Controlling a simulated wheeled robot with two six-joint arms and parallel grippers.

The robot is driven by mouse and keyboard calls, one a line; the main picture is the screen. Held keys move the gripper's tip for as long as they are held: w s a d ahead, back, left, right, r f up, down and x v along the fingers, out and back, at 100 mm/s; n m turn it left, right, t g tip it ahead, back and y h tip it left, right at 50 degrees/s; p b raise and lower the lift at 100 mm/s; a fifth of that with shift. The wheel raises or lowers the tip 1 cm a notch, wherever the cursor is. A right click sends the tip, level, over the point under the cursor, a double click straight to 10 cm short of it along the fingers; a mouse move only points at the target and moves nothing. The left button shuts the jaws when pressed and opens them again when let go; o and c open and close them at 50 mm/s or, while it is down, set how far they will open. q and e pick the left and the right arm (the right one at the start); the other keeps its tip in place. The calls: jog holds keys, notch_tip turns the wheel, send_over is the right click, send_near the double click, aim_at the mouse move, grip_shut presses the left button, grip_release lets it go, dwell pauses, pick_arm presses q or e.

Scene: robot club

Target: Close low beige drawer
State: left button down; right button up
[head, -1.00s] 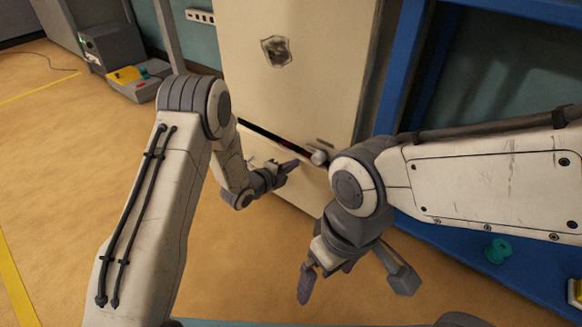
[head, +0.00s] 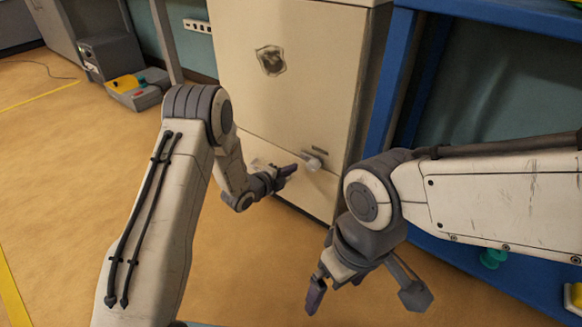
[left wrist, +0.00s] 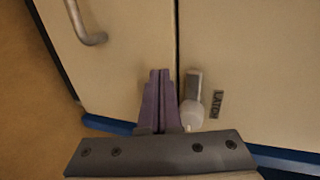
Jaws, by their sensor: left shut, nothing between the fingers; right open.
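The low beige drawer (head: 312,194) is at the bottom of the beige cabinet. Its front looks about level with the panel above, with only a thin dark seam between them. In the left wrist view, the drawer front (left wrist: 125,75) lies left of the seam and has a metal handle (left wrist: 92,36). My left gripper (head: 293,169) is shut and empty, its purple fingertips at the drawer front beside the seam; contact is not certain. A pale latch knob (left wrist: 191,113) is just right of the fingers. My right gripper (head: 336,288) is open and empty, lower and nearer.
The cabinet's upper panel (head: 295,85) bears a dark emblem. A blue bench frame (head: 390,75) stands to the right, with a teal item (head: 493,258) on its low shelf. A grey device (head: 140,90) stands back left.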

pick_arm(q)
jog(key=p+v, duration=0.5)
jog(key=v, duration=0.6)
jog(key=s+d+r+n+g+y+p, duration=0.2)
jog(key=s+d+r+n+p, duration=0.15)
jog(key=r, duration=0.35)
jog(key=s+d+r+n+g+y+p, duration=0.2)
jog(key=s+r+n+g+p, duration=0.15)
jog(key=r, duration=0.45)
jog(key=s+r+n+g+y+p, duration=0.1)
jog(key=s+r+n+g+p, duration=0.15)
jog(key=s+r, duration=0.5)
jog(key=s+d+r+n+g+y+p, duration=0.1)
jog(key=s+r+n+g+p, duration=0.2)
jog(key=s, duration=0.8)
jog(key=s+r+n+g+y+p, duration=0.1)
jog(key=s+r+n+p, duration=0.1)
jog(key=s+r+n, duration=0.6)
notch_tip(320, 180, up, 35)
jog(key=s+m+p, duration=0.1)
jog(key=m+p, duration=0.2)
jog(key=p, duration=3.3)
jog(key=shift+p, duration=0.4)
